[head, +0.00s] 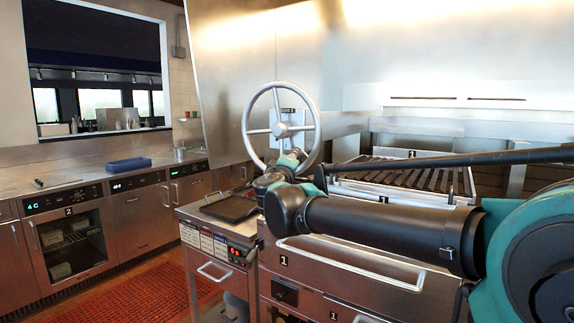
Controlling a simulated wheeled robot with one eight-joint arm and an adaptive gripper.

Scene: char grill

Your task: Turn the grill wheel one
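The pale metal grill wheel (314,109) stands upright in the middle of the head view, with a round hub and spokes. My gripper (291,160) is at the lower part of the wheel, just below the hub, at the end of my arm coming in from the right. It overlaps the lower rim and spoke in the picture; whether it touches or grips them I cannot tell. Its fingers are small and partly hidden by my wrist. The grill grate (400,180) lies behind my arm, and the steel grill front (345,262) below carries a "1" label.
A small side cabinet with a dark tray (230,208) stands left of the grill. A steel counter (100,171) with a blue container (129,164) runs along the left. A red floor mat (145,300) lies in front of it. The steel hood wall (300,50) rises behind the wheel.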

